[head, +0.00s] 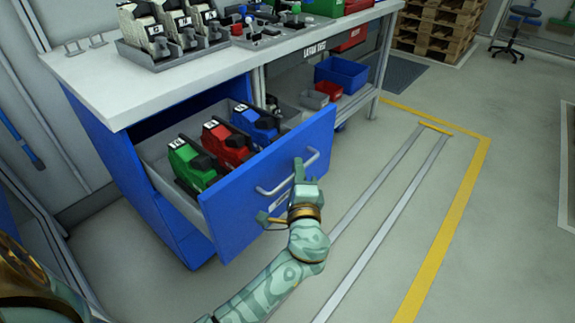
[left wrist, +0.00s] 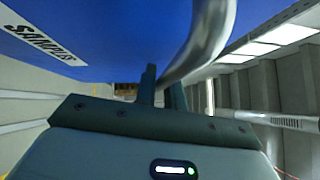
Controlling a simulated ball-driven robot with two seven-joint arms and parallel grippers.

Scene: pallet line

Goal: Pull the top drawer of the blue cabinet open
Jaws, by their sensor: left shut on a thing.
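The blue cabinet (head: 95,145) stands under the left end of the workbench in the head view. Its top drawer (head: 245,200) is pulled well out, and its inside shows. Green, red and blue power-tool-like items (head: 225,142) stand in a row in it. The silver bar handle (head: 273,189) is on the drawer's blue front. My left gripper (head: 292,184) is shut on the handle. My right gripper is out of view.
The white worktop (head: 95,80) holds a rack of tools (head: 165,35) and small parts. A lower shelf right of the cabinet holds a blue bin (head: 340,72) and a red one (head: 330,90). Floor with yellow and grey lines is clear at right. Pallets (head: 435,30) stand far back.

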